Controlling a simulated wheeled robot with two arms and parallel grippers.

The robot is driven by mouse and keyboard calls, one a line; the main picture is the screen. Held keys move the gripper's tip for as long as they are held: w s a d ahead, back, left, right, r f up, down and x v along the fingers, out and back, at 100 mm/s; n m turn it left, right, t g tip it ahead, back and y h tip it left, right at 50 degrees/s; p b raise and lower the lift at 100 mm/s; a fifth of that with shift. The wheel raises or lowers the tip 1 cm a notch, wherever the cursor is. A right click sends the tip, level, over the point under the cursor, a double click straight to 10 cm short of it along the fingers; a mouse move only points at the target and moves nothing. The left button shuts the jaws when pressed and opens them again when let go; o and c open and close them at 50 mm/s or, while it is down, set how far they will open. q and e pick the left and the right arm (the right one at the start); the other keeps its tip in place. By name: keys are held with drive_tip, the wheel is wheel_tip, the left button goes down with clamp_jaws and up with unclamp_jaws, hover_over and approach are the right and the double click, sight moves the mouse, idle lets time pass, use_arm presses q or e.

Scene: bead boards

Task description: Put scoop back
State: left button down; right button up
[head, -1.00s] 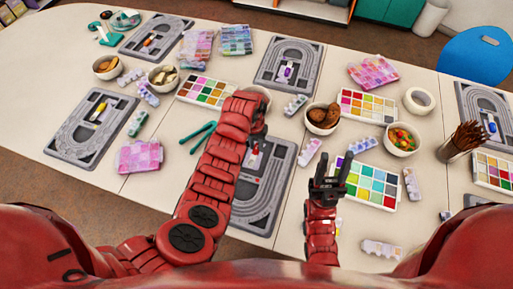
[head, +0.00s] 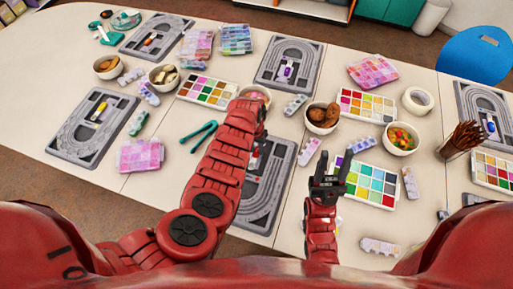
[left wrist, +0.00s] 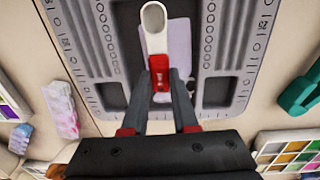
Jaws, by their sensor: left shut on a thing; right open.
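My left gripper (left wrist: 161,80) is shut on the red handle of a small scoop (left wrist: 154,22) with a white, rounded head. It holds the scoop over a grey bead board (left wrist: 222,55), above a pale lilac patch in the board's middle. I cannot tell whether the scoop touches the board. In the head view my left arm hides part of this board (head: 262,212), and the left gripper (head: 254,135) is over its upper part. My right gripper (head: 329,170) is open and empty, to the right of the board.
Green tweezers (head: 198,135) lie left of my arm. A bead palette (head: 370,183) lies beside my right gripper.

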use_arm(q)
drive_tip(key=shift+f, duration=0.35)
drive_tip(key=c, duration=0.7)
unclamp_jaws()
drive_tip(key=shift+r, duration=0.1)
drive_tip(key=shift+r, duration=0.1)
drive_tip(key=shift+r+p, duration=0.35)
drive_tip(key=shift+r, duration=0.05)
drive_tip(key=shift+w+r, duration=0.1)
drive_tip(key=shift+w, duration=0.1)
drive_tip(key=shift+r, duration=0.35)
drive_tip(key=r+b, duration=0.1)
drive_tip(key=r, duration=0.6)
drive_tip(key=r+b, duration=0.1)
drive_tip(key=r, duration=0.2)
drive_tip(key=shift+a+r+b, duration=0.35)
